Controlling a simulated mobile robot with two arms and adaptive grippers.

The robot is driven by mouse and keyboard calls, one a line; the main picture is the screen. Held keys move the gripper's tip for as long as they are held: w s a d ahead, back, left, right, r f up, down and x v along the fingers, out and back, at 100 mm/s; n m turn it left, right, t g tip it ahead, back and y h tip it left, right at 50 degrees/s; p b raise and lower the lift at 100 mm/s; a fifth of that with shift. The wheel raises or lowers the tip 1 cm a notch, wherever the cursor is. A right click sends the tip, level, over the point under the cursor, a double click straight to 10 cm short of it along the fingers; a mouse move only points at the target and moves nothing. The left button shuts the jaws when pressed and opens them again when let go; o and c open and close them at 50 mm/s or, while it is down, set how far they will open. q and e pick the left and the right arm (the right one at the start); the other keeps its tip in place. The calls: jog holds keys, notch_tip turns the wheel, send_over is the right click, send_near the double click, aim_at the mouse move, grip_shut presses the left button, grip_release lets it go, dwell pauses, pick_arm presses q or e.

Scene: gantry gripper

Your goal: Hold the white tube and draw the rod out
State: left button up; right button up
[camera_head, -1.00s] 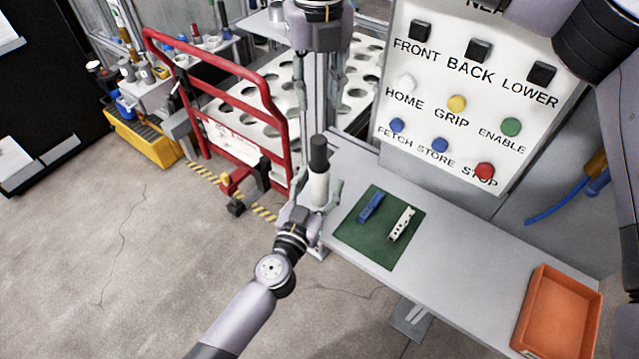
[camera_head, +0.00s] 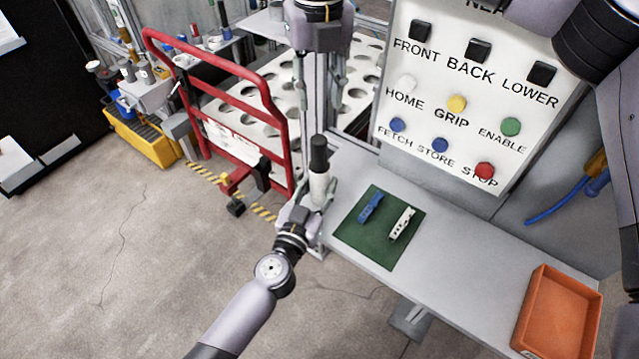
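The white tube (camera_head: 318,188) stands upright at the near left corner of the grey table, with the black rod (camera_head: 318,155) sticking up out of its top. My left gripper (camera_head: 318,186) comes from below with a finger on each side of the tube. Its fingers look close to the tube, but contact is too small to tell. My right gripper (camera_head: 320,82) hangs from the top of the view, pointing down, its fingers apart and empty. In the picture it is above the rod, clear of it.
A green mat (camera_head: 372,250) on the table (camera_head: 460,275) carries a blue piece (camera_head: 370,207) and a white piece (camera_head: 402,223). An orange bin (camera_head: 558,315) stands at the right. A button panel (camera_head: 470,65) rises behind. A red rail (camera_head: 215,70) fences a holed rack (camera_head: 260,110) at the left.

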aim_at(319, 154)
jog(key=shift+o, duration=1.3)
jog(key=shift+n, duration=0.3)
jog(key=shift+o, duration=0.6)
jog(key=shift+f+n, duration=0.15)
jog(key=shift+n, duration=0.45)
jog(key=n, duration=0.3)
jog(key=f+n, duration=0.1)
jog(key=n, duration=0.2)
jog(key=shift+s+a, duration=0.1)
jog(key=n, duration=0.4)
jog(key=shift+f, duration=0.35)
jog(key=n, duration=0.4)
jog(key=shift+f, duration=0.35)
jog(key=shift+n, duration=0.3)
notch_tip(319, 154, down, 12)
jog(key=shift+c, duration=0.5)
grip_shut()
